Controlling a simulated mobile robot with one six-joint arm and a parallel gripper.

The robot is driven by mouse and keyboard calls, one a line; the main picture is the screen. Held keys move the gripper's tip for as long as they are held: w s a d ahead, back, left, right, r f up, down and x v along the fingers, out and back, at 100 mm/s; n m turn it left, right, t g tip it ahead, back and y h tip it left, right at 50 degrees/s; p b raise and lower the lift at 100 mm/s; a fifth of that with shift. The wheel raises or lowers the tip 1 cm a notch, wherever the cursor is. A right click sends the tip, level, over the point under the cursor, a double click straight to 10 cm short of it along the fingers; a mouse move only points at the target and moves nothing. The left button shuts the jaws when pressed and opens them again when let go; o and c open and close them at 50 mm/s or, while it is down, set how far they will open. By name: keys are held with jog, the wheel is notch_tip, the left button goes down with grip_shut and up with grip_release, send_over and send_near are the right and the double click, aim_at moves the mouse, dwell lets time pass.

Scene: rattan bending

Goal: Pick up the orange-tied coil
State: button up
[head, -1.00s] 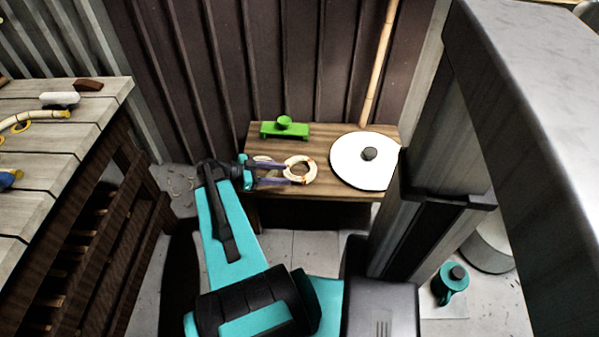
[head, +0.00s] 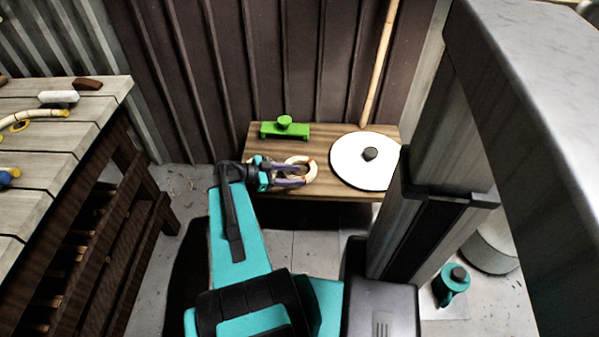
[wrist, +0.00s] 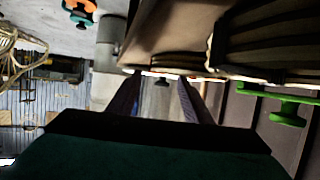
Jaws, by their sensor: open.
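A pale ring-shaped coil with orange-brown ties (head: 314,169) lies on the low wooden table in the head view. My gripper (head: 304,174) is open, and its two purplish fingers reach from the left over or around this coil. The head view does not show whether they touch it.
The low table (head: 335,135) also holds a green knobbed block (head: 284,129) at the back and a white disc (head: 350,172) with a dark knob on the right. A pole leans on the wall behind. A slatted workbench (head: 75,120) stands at left.

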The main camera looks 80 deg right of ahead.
aim_at(306, 176)
jog(key=shift+x, duration=1.55)
jog(key=shift+f, duration=0.1)
jog(key=shift+c, duration=0.5)
jog(key=c, duration=1)
